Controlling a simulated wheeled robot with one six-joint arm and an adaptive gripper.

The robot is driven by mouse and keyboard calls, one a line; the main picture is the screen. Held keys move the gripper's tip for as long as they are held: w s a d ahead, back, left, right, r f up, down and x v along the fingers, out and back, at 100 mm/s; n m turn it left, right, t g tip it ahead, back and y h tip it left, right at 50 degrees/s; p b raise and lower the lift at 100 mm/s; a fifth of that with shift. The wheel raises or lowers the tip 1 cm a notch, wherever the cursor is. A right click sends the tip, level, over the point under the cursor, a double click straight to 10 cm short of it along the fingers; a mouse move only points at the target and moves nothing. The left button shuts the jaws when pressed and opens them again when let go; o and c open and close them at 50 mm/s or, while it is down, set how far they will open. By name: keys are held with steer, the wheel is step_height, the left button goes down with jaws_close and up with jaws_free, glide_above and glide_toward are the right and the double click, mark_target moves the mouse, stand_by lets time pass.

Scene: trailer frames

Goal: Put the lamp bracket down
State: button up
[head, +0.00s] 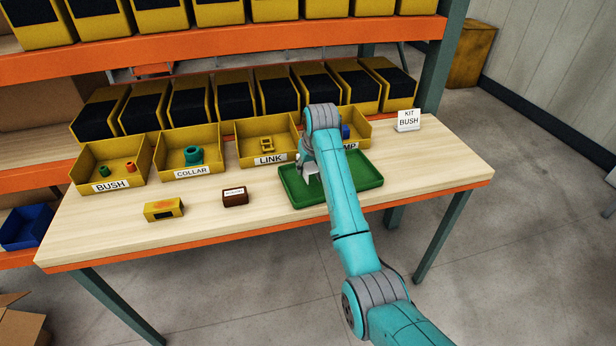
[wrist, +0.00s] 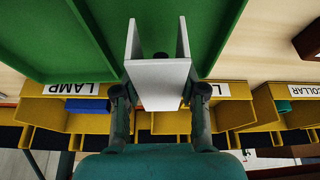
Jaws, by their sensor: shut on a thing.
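My gripper (head: 308,162) is over the left part of the green tray (head: 367,170) on the table. In the wrist view my gripper (wrist: 159,92) is shut on a light grey U-shaped lamp bracket (wrist: 160,76), with one finger at each side. The bracket's two upright plates point toward the tray, which fills much of the upper wrist view (wrist: 62,50). In the head view only a small pale part of the bracket (head: 313,178) shows beside my arm. I cannot tell whether it touches the tray floor.
Yellow bins labelled BUSH (head: 110,165), COLLAR (head: 188,154) and LINK (head: 267,142) stand behind the tray; the LAMP bin (wrist: 85,91) is partly hidden by my arm. A brown box (head: 235,197) and a yellow block (head: 163,210) lie left. A KIT BUSH sign (head: 408,121) stands right.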

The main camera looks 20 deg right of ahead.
steer(key=shift+f, duration=2.05)
steer(key=o, duration=1.2)
steer(key=shift+f, duration=0.1)
steer(key=v, duration=1.2)
